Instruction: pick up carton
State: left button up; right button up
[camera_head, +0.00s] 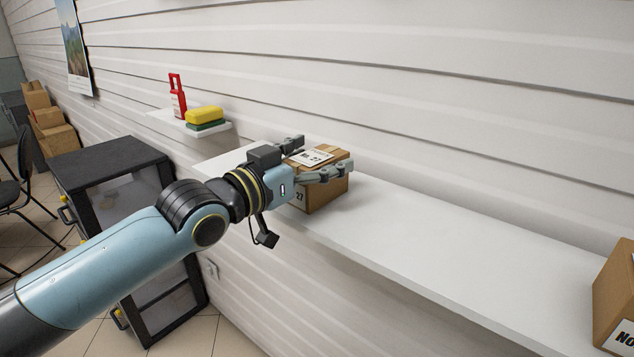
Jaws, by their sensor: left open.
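A brown carton (325,193) with white labels marked 27 stands on the white wall shelf. My left gripper (320,157) reaches in from the left, its fingers spread on either side of the carton near its top. It is open; whether either finger touches the carton I cannot tell. The gripper hides part of the carton's left side. A second brown carton (613,297) with a white label stands at the right end of the shelf, cut off by the picture edge. My right gripper is not in view.
The white shelf (430,250) is bare between the two cartons. A small shelf further left holds a yellow and green sponge (205,116) and a red-topped item (177,96). A black cabinet (110,160), a chair and stacked boxes (48,120) stand at left.

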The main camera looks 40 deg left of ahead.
aim_at(317, 155)
pick_arm(q)
jog(key=shift+c, duration=0.4)
jog(key=c, duration=1.3)
jog(key=shift+r, duration=0.1)
jog(key=shift+r+p, duration=0.45)
jog(key=shift+p, duration=0.05)
notch_tip(317, 155, up, 3)
jog(key=p, duration=0.3)
jog(key=d+r, duration=0.1)
jog(key=d+r+b, duration=0.1)
jog(key=d, duration=0.2)
jog(key=shift+s+d+r, duration=0.1)
jog(key=shift+d+r, duration=0.2)
jog(key=shift+r, duration=0.1)
jog(key=d+r, duration=0.1)
jog(key=d, duration=0.1)
jog(key=d+r, duration=0.1)
jog(key=d, duration=0.1)
jog(key=d+r, duration=0.2)
jog(key=d, duration=0.1)
jog(key=shift+s+r, duration=0.1)
